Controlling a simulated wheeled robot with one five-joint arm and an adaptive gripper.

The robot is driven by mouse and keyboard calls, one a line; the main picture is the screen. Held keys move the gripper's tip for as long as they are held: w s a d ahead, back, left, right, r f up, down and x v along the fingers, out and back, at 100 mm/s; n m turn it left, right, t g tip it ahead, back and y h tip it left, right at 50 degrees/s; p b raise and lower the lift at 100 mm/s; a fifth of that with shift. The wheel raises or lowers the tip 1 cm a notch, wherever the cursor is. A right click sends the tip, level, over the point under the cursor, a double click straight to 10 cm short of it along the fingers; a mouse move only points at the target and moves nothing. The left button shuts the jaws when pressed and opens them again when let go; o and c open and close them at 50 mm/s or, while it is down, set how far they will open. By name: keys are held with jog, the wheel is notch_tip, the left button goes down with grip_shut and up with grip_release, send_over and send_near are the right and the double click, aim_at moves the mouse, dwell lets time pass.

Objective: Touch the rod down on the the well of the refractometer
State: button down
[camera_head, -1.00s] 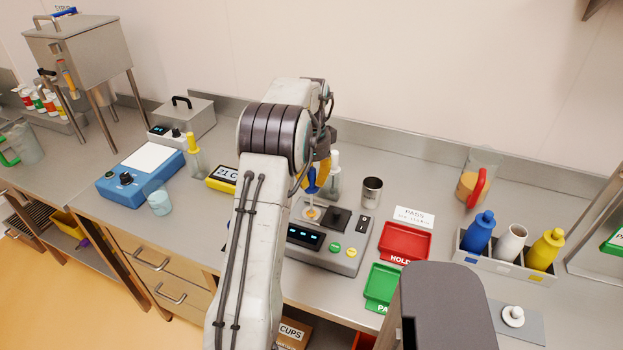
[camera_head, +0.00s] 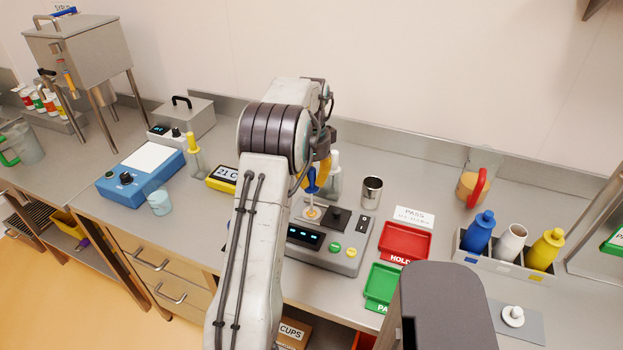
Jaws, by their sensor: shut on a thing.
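The refractometer (camera_head: 345,258) is a grey box with a lit display, green and yellow buttons and a black knob on a dark plate. Its well (camera_head: 311,213) is the small round orange-ringed spot at the left of its top. My gripper (camera_head: 318,178), with yellow fingers partly hidden by my arm, is shut on the blue handle of the rod (camera_head: 312,188). The rod points down, upright, with its lower tip at or just over the well. I cannot tell whether the tip touches.
A steel cup (camera_head: 372,192) and a white-topped bottle (camera_head: 335,172) stand behind the refractometer. Red (camera_head: 404,259) and green (camera_head: 370,303) trays lie to its right. A yellow timer (camera_head: 222,178) is at left. A bottle rack (camera_head: 505,277) stands farther right.

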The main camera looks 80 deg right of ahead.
aim_at(312, 168)
jog(key=shift+r+p, duration=2.25)
jog(key=shift+r, duration=0.3)
jog(key=shift+f, duration=0.1)
